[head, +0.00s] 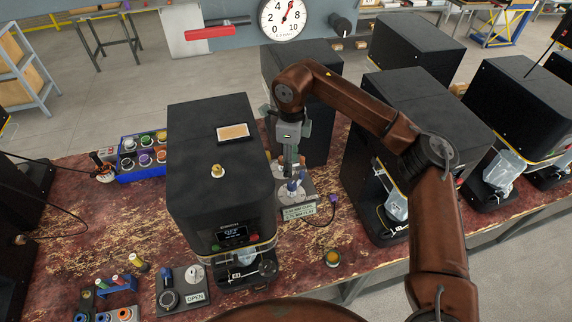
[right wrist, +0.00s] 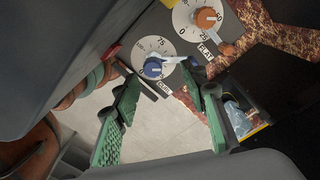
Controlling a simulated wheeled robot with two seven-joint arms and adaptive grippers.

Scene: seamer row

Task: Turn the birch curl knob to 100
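A small grey control panel stands beside a black machine (head: 222,165) that has a pale wood-coloured plate (head: 233,131) on top. In the right wrist view the panel shows a blue knob (right wrist: 153,67) on a white dial, with a label that seems to read CURL. An orange knob (right wrist: 207,18) sits on a second dial labelled FLAT. The blue knob's exact setting is hard to read. My right gripper (head: 290,160) points down over the panel. Its green-padded fingers (right wrist: 160,82) are apart, with the blue knob just beyond the gap between their tips. My left gripper is out of view.
More black machines (head: 418,45) stand to the right and behind. A blue bin (head: 140,158) of coloured spools is left of the machine. Another knob panel (head: 183,290) marked OPEN is at the front. A round gauge (head: 283,18) hangs behind.

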